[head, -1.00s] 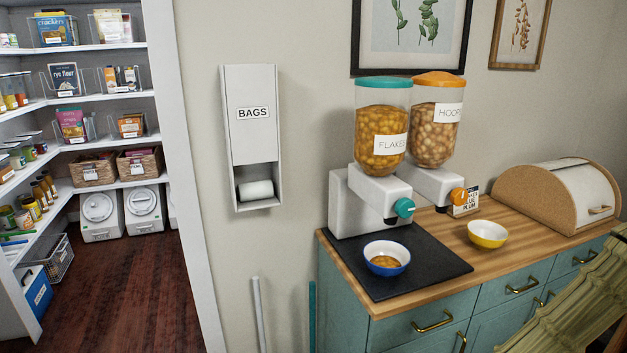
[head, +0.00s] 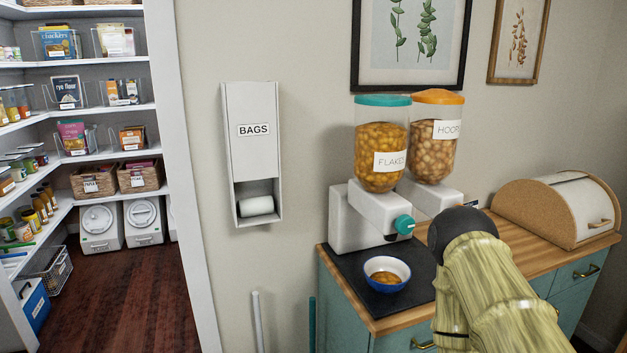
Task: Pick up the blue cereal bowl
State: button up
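The blue cereal bowl (head: 386,273) stands upright on the black mat (head: 352,265) at the left end of the wooden counter, below the flakes dispenser. It has a blue outside, a white rim and some brown-orange cereal inside. My arm covers the right part of the mat and counter, just right of the bowl. My gripper's fingers do not show in the head view, so whether they are open or shut is hidden.
The flakes dispenser (head: 380,150) and hoops dispenser (head: 433,140) stand behind the bowl. A bread box (head: 570,205) is at the counter's right. A bag holder (head: 253,155) hangs on the wall. Pantry shelves (head: 85,105) are at the left.

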aim_at(386, 274)
jog(key=u, duration=3.3)
jog(key=k, duration=1.8)
jog(key=z, duration=1.55)
jog(key=i, duration=0.5)
jog(key=z, duration=0.4)
